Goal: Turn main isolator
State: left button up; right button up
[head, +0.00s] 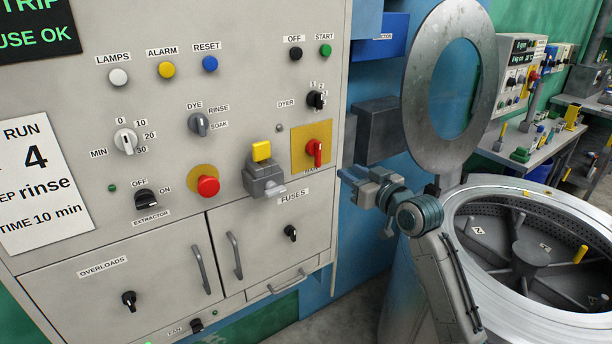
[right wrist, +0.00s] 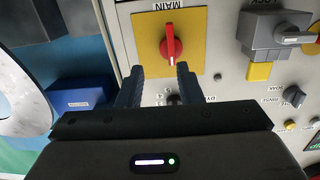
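The main isolator is a red rotary handle (head: 317,152) on a yellow square plate (head: 299,150) at the panel's right edge, under the DYER switch. Its grip stands about upright. My right gripper (head: 348,180) is to the right of and below the plate, in front of the panel, apart from the handle. In the right wrist view its two fingers (right wrist: 158,88) are open and empty. There the red handle (right wrist: 171,44) lies beyond the fingertips, between their lines, near the MAIN label. My left gripper is not in view.
A grey lock block with a yellow tab (head: 263,172) juts out just left of the isolator. A red push button (head: 208,186) and several knobs are further left. A dark grey box (head: 377,130) is right of the panel. The open drum (head: 540,250) stands at the right.

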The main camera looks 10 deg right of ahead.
notch_tip(320, 180, up, 2)
jog(key=s+a, duration=0.1)
jog(key=s, duration=0.1)
jog(key=p, duration=0.2)
send_near(320, 148)
jog(key=w, duration=0.2)
jog(key=shift+n+y, duration=0.3)
jog(key=shift+y, duration=0.1)
jog(key=p+x, duration=0.2)
jog(key=x, duration=0.3)
jog(key=shift+a, duration=0.25)
jog(key=shift+w+f, duration=0.2)
jog(key=shift+w, duration=0.5)
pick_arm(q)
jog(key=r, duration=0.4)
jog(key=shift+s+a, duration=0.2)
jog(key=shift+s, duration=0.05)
pick_arm(e)
jog(key=shift+a, duration=0.1)
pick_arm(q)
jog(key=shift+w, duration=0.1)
pick_arm(e)
grip_shut()
